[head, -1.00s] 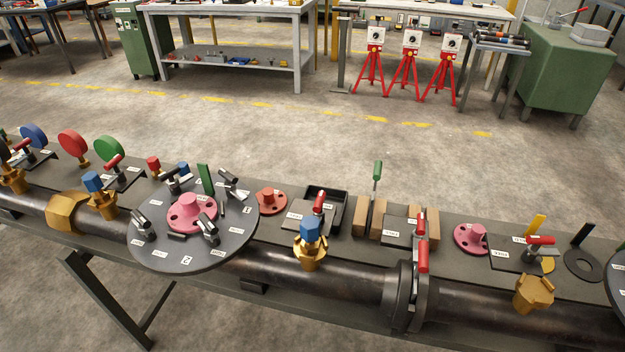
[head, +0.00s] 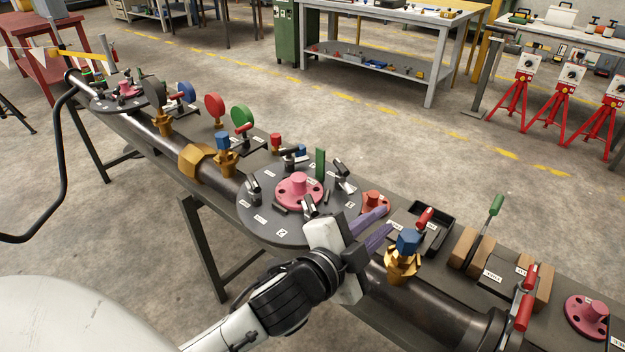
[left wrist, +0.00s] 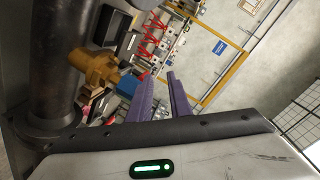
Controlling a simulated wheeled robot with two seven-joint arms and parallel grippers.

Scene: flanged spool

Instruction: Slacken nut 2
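A round dark flange plate (head: 262,225) lies on the bench over the pipe, with a pink hub (head: 298,188) at its middle. Several dark grey nut or clamp pieces stand around the hub, one at the front (head: 309,207) and one at the right (head: 342,170). White number labels lie on the plate. They are too small to tell surely which piece is nut 2. My left gripper (head: 386,222) has two purple fingers apart with nothing between them, just right of the plate. They also show apart in the left wrist view (left wrist: 163,92). My right gripper is not in view.
A brass fitting with a blue cap (head: 407,243) stands close right of my left fingers. A red flanged piece (head: 375,201) is just behind them. A black tray (head: 432,222) and wooden blocks (head: 470,250) are farther right.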

